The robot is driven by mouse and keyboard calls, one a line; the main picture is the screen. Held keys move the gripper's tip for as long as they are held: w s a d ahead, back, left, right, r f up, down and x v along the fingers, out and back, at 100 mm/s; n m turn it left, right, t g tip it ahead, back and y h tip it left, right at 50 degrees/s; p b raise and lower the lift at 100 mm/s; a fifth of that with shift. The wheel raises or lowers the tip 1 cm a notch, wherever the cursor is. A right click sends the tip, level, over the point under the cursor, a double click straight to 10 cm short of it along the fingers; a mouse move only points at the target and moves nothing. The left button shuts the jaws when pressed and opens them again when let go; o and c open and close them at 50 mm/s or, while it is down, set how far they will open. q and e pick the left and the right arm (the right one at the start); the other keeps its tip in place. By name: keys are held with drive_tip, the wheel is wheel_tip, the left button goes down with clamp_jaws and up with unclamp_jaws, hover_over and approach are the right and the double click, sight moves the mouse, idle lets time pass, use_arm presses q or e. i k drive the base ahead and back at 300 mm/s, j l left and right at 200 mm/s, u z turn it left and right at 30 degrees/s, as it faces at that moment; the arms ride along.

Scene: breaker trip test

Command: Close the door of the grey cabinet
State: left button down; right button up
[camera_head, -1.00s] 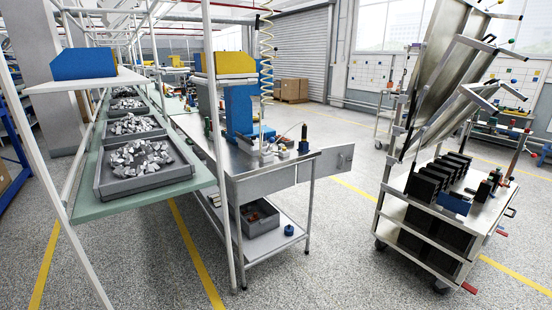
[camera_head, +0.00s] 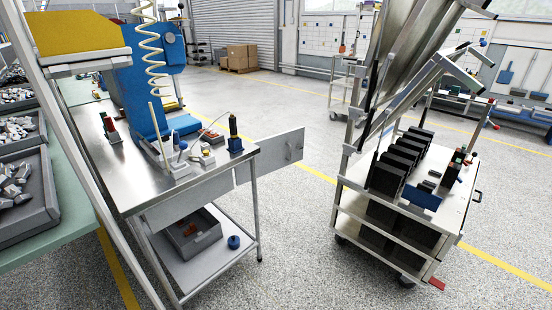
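A grey cabinet (camera_head: 190,203) sits under the top of a metal workbench, left of the middle. Its flat grey door (camera_head: 272,158) stands open, sticking out to the right past the bench's corner. A small handle or latch (camera_head: 290,152) shows near the door's far end. The cabinet's inside is hard to make out from here. Neither of my grippers is in view, and nothing is seen touching the door.
The workbench top (camera_head: 125,173) carries a blue press (camera_head: 143,90) and small tools. Its lower shelf (camera_head: 210,262) holds a grey bin (camera_head: 190,238) and a blue round part (camera_head: 234,242). A cart (camera_head: 392,248) with black blocks stands right. Speckled floor between them is clear.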

sight(278, 151)
drive_tip(key=i+l+u, duration=0.1)
drive_tip(key=u, duration=0.25)
drive_tip(key=i+l+u, duration=0.2)
drive_tip(key=u, duration=0.2)
drive_tip(key=i+l+u, duration=0.15)
drive_tip(key=u, duration=0.2)
